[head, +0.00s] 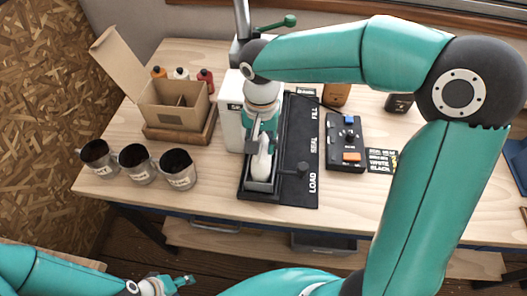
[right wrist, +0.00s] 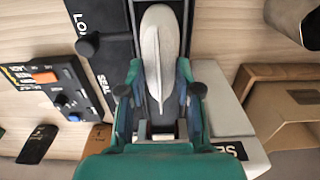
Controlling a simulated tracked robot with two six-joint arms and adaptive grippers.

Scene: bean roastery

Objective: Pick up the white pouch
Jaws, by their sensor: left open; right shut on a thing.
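The white pouch (head: 261,165) stands in the narrow dark holder (head: 247,187) at the LOAD end of the black base. In the right wrist view the pouch (right wrist: 160,45) shows edge-on, with a seam along its middle. My right gripper (head: 262,140) reaches down to it from above. Its fingers (right wrist: 158,80) lie on both sides of the pouch's near part and are shut on it. The pouch is still within the holder's walls. My left gripper (head: 180,281) is open and empty, low at the front, off the table's front edge.
Three dark-topped metal cups (head: 136,165) stand at the left. An open cardboard box (head: 172,114) sits behind them, with small bottles (head: 205,80) at its back. A control box (head: 344,143) with blue and orange buttons is right of the base (head: 301,160). A white machine body (head: 232,110) stands beside my right gripper.

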